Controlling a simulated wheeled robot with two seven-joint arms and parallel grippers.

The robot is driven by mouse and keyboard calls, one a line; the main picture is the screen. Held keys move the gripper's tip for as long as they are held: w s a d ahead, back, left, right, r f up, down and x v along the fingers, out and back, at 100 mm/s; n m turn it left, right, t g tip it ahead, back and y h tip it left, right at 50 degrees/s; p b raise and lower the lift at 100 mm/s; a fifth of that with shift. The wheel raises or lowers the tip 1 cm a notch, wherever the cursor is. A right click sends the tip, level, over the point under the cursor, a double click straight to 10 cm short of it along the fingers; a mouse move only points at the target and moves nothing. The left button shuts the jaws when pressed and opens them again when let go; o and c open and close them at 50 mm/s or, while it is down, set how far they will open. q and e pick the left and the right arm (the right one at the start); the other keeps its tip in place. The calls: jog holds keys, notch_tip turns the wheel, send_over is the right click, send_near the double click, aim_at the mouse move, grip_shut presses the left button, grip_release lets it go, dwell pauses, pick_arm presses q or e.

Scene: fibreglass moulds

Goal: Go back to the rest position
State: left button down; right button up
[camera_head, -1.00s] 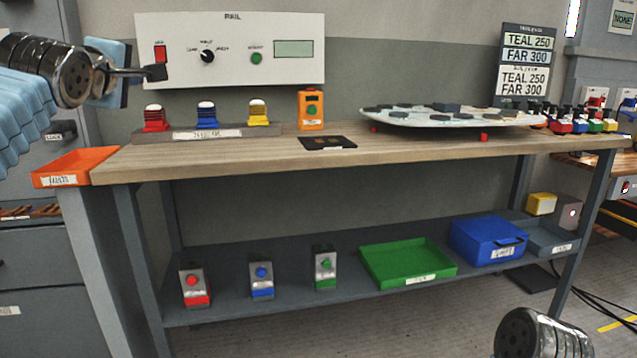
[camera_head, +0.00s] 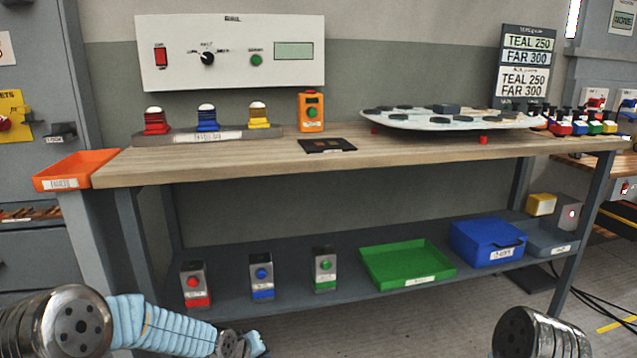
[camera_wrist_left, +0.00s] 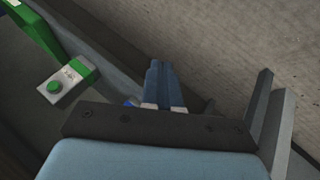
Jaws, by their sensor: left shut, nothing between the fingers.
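My left arm comes in at the lower left of the head view, low in front of the bench. Its gripper end (camera_head: 250,344) is partly cut off by the bottom edge. In the left wrist view my left gripper (camera_wrist_left: 161,70) has its two blue fingers together with nothing between them. It is clear of the bench and the lower shelf. At the bottom right of the head view a dark ribbed arm link of mine shows; my right gripper is not in view.
The bench top (camera_head: 250,158) carries a lamp row (camera_head: 207,120), an orange box (camera_head: 311,110) and a white mould (camera_head: 455,120). An orange tray (camera_head: 60,182) sits at its left end. The shelf below holds button boxes (camera_head: 262,278), a green tray (camera_head: 408,263) and a blue bin (camera_head: 487,241).

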pick_arm(q)
jog(key=s+f+m+g, duration=0.1)
jog(key=s+f+g, duration=0.1)
jog(key=s+f, duration=0.4)
jog(key=s+d+f+m+g, duration=0.1)
jog(key=s+f, duration=0.4)
jog(key=s, duration=0.8)
jog(key=s+d+f+m+g, duration=0.1)
jog(key=s+f+g, duration=0.1)
jog(key=s+f, duration=0.4)
jog(key=s, duration=0.4)
jog(key=shift+s+d+f+g+p, duration=0.2)
jog(key=shift+f+g+p, duration=0.1)
jog(key=shift+f+g, duration=0.1)
